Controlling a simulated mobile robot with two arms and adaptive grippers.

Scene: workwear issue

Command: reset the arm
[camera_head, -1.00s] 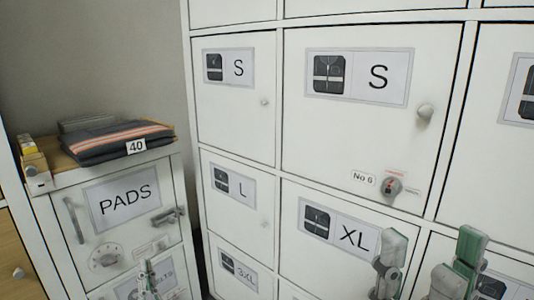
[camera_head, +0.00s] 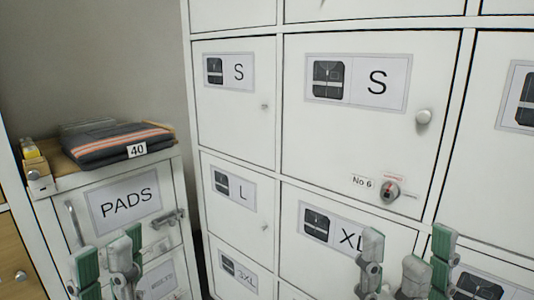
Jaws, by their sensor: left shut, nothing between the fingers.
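My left gripper (camera_head: 107,262) is low at the left, in front of the cabinet marked PADS (camera_head: 165,178). Its grey and green fingers are shut with nothing between them. My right gripper (camera_head: 406,258) is low at the right, in front of the XL locker door (camera_head: 290,232) and covering part of its label. Its fingers stand apart and nothing shows between them. The lower parts of both grippers are cut off by the bottom edge.
A white locker wall with S doors (camera_head: 310,130), an L door (camera_head: 225,215) and a 3XL door (camera_head: 232,285) stands ahead, all shut. Folded dark clothing (camera_head: 105,147) tagged 40 lies on the PADS cabinet. A small yellow-topped box (camera_head: 38,170) sits beside it.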

